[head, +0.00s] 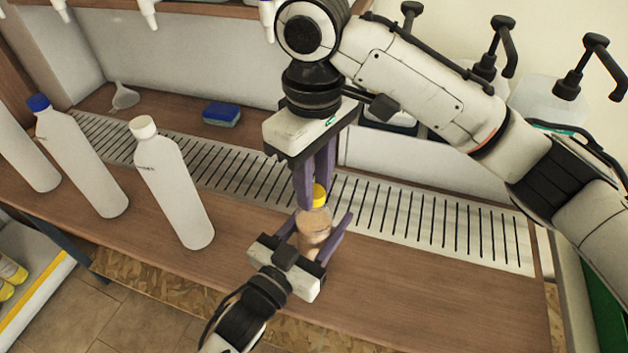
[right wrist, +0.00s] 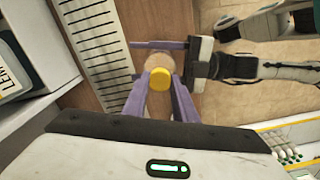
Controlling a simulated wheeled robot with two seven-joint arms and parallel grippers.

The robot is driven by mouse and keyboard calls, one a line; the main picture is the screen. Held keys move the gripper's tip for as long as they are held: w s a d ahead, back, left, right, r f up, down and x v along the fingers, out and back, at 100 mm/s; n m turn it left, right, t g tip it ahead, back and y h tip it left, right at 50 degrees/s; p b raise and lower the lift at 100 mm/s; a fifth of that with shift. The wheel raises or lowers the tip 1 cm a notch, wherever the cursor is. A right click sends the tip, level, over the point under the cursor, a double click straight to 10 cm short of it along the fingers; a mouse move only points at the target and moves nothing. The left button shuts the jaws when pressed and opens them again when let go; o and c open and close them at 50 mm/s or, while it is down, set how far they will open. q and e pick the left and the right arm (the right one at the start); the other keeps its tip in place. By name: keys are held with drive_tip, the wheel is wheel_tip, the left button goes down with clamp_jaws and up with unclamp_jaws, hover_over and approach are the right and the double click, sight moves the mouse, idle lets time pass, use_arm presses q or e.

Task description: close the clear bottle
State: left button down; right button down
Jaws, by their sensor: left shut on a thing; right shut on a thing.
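The clear bottle (head: 315,232), with tan contents, stands upright on the wooden counter in front of the slotted metal strip. My left gripper (head: 322,222) comes in from the near side and is shut on the bottle's body, one purple finger on each side. The yellow cap (head: 319,194) sits at the top of the bottle. My right gripper (head: 314,196) points down from above and is shut on the cap. The right wrist view shows the cap (right wrist: 159,79) between its fingers, over the bottle (right wrist: 155,62). I cannot tell how tightly the cap is seated.
White bottles stand to the left, one with a white cap (head: 175,190) and one with a blue cap (head: 85,165). A blue sponge (head: 221,114) and a funnel (head: 124,97) lie behind the slotted strip (head: 440,220). Pump dispensers (head: 550,95) stand at back right. The counter right of the bottle is clear.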

drive_tip(key=m, duration=0.4)
drive_tip(key=shift+m, duration=0.4)
drive_tip(key=m, duration=0.8)
drive_tip(key=shift+m, duration=0.4)
drive_tip(key=m, duration=0.5)
drive_tip(key=shift+m, duration=0.4)
drive_tip(key=c, duration=1.4)
unclamp_jaws()
drive_tip(key=shift+o, duration=0.2)
wheel_tip(320, 180, up, 12)
